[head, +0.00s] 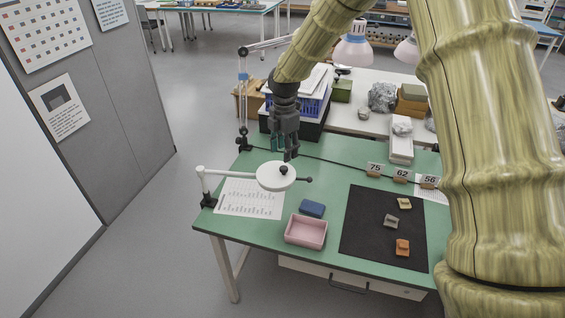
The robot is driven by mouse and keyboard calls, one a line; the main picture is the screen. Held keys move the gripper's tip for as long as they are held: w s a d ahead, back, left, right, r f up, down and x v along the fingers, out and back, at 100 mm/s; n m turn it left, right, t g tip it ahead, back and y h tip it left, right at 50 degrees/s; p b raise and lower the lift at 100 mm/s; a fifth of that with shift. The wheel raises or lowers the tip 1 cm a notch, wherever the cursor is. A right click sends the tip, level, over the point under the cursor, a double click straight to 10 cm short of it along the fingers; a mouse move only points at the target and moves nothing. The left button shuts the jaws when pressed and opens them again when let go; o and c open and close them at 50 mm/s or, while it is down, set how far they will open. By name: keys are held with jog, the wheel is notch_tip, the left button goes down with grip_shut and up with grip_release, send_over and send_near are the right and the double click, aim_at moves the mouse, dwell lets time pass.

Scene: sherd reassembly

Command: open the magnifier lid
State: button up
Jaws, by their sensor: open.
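The magnifier (270,177) is a round white head on a white arm, clamped at the left edge of the green table. Its round white lid faces up and looks shut, with a dark knob (284,170) on top. A short dark handle sticks out to the right of the head. My gripper (285,155) points down just above and behind the magnifier in the picture. Its dark fingers end close to the knob; I cannot tell whether they touch it. The fingers look empty. The glass under the lid is hidden.
A pink tray (306,243) and blue block (312,208) stand in front of the magnifier. Several sherds lie on the black mat (360,246). Number cards 75, 62 and 56 stand behind it. A printed sheet (235,208) lies under the magnifier. A black-jointed lamp arm rises behind.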

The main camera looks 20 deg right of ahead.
aim_at(284, 167)
jog(key=shift+f+p, duration=0.95)
jog(key=shift+f, duration=2.55)
grip_shut()
